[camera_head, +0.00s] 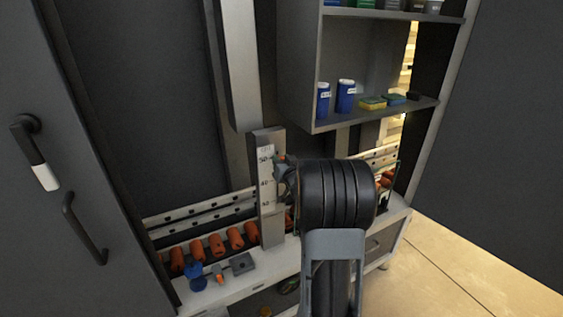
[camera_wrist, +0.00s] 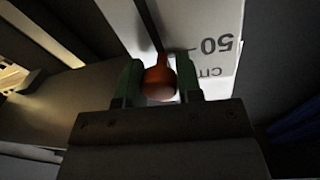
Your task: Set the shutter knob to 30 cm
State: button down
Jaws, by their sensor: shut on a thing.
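The shutter knob (camera_wrist: 159,82) is a small orange-red ball on a stem in the wrist view. My gripper (camera_wrist: 160,76) is shut on it, one green-padded finger on each side. The white scale plate (camera_wrist: 200,25) behind it appears upside down, with "50" and "cm" readable beside the knob. In the head view the scale (camera_head: 266,180) stands upright on a grey post, with 50 near its top and lower marks beneath. My gripper (camera_head: 282,170) is at its right edge near the 50 mark. My wrist hides much of the knob there.
A shelf unit with blue cups (camera_head: 346,96) and sponges (camera_head: 373,103) hangs above right of my arm. Several orange cylinders (camera_head: 216,245) and a blue item (camera_head: 195,277) are on the low bench at left. A grey door (camera_head: 60,150) is at far left.

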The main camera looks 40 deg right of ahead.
notch_tip(320, 180, down, 21)
jog(key=b, duration=1.9)
jog(key=shift+r, duration=0.2)
jog(key=c, duration=1.1)
grip_release()
jog(key=shift+f, duration=0.1)
jog(key=o, duration=0.3)
jog(key=shift+r, duration=0.2)
jog(key=v, duration=1.3)
jog(key=shift+s+a, duration=0.1)
jog(key=shift+s, duration=0.25)
